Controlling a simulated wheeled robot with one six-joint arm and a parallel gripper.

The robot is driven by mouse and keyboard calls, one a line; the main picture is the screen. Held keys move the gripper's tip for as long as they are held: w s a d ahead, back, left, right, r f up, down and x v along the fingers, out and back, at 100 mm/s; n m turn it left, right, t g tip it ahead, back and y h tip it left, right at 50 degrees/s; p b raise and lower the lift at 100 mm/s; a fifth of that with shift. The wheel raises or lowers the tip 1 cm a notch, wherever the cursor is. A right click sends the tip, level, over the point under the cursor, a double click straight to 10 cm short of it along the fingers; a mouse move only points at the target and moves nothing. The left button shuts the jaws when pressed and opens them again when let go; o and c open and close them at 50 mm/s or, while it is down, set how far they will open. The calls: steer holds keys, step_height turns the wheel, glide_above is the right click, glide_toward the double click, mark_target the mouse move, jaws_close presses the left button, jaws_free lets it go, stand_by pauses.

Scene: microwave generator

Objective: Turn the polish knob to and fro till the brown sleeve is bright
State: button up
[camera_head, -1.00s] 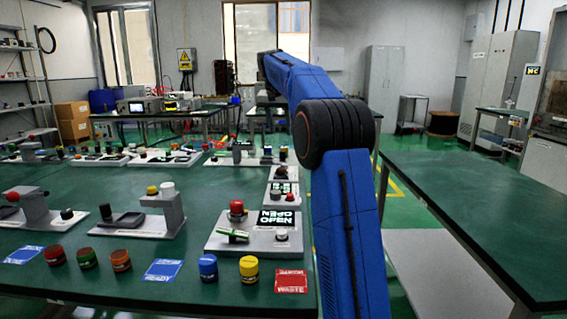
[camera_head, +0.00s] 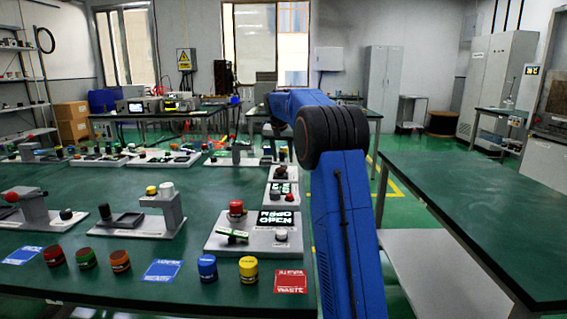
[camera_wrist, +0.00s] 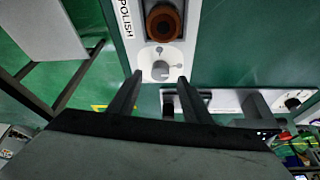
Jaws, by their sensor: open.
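In the wrist view, the brown sleeve (camera_wrist: 163,22) sits in a dark recess of a white panel marked POLISH. It is brown with a dark hollow centre. The pale round polish knob (camera_wrist: 160,70) is on the panel just below the sleeve, with small grey marks around it. My gripper (camera_wrist: 160,77) is open, its two dark fingers on the left and right of the knob with gaps showing. I cannot tell how far above the knob the fingertips are. In the head view my gripper is not clearly seen, and I cannot make out the sleeve or knob.
Another white panel (camera_wrist: 228,99) with dark knobs lies to the right in the wrist view. In the head view, a green bench (camera_head: 110,262) holds several stations and coloured caps. A bare green table (camera_head: 470,200) stands at the right.

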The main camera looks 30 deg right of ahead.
mark_target(284, 164)
steer(key=shift+x, duration=1.5)
steer(key=c, duration=1.1)
steer(key=shift+o, duration=0.2)
steer(key=n, duration=0.2)
steer(key=n+y, duration=0.1)
steer(key=n, duration=0.1)
steer(key=n+t+y, duration=0.1)
steer(key=n, duration=0.1)
steer(key=shift+s+d+n, duration=0.15)
steer(key=shift+d+n, duration=0.15)
steer(key=shift+n, duration=0.1)
steer(key=n+y, duration=0.1)
steer(key=n, duration=0.2)
steer(key=n+y, duration=0.1)
steer(key=n, duration=0.2)
steer(key=shift+d+y, duration=0.15)
steer(key=shift+y, duration=0.15)
